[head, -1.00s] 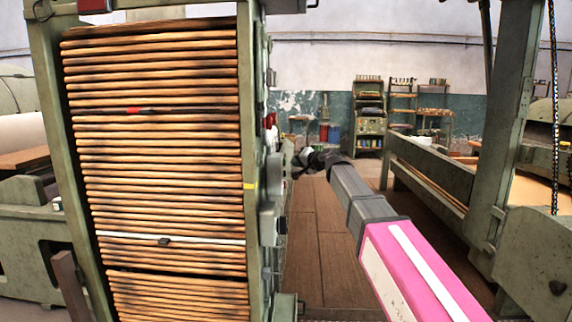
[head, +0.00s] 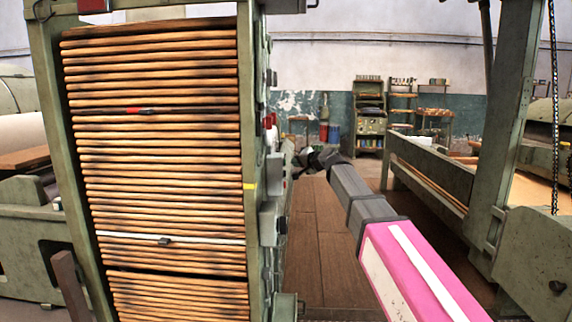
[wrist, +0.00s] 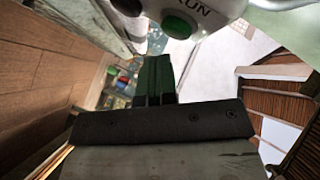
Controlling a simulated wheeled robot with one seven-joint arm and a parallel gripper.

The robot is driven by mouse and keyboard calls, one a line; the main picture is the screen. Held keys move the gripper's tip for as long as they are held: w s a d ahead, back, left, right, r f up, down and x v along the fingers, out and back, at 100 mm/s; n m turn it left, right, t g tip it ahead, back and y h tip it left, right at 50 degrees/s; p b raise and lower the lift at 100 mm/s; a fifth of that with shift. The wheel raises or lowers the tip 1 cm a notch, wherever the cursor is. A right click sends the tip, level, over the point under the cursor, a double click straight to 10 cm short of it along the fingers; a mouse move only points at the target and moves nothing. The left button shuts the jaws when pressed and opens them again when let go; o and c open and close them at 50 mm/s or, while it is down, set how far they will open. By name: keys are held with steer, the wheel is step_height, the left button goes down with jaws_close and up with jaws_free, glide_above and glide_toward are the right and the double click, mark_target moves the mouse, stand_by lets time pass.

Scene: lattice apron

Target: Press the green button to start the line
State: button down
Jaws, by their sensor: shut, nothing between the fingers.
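The green button (wrist: 180,27) shows at the top middle of the wrist view, round and set in a pale housing (wrist: 205,12) with lettering that reads "RUN". My gripper (wrist: 157,62) is shut and empty, its dark fingers together just below the button in that picture. I cannot tell whether the fingertips touch the housing. In the head view my gripper (head: 300,162) is small and partly hidden at the right side of the green machine frame (head: 250,100). The button is not visible in the head view.
A tall stack of wooden slats (head: 160,150) fills the machine frame on the left. A long green machine (head: 430,165) stands on the right, with a hanging chain (head: 554,110). A brown floor aisle (head: 318,240) lies between them. Shelves (head: 369,110) stand at the back.

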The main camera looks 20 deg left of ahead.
steer(key=shift+a, duration=0.1)
stand_by(0.5)
steer(key=shift+s+a, duration=0.1)
steer(key=shift+a, duration=0.25)
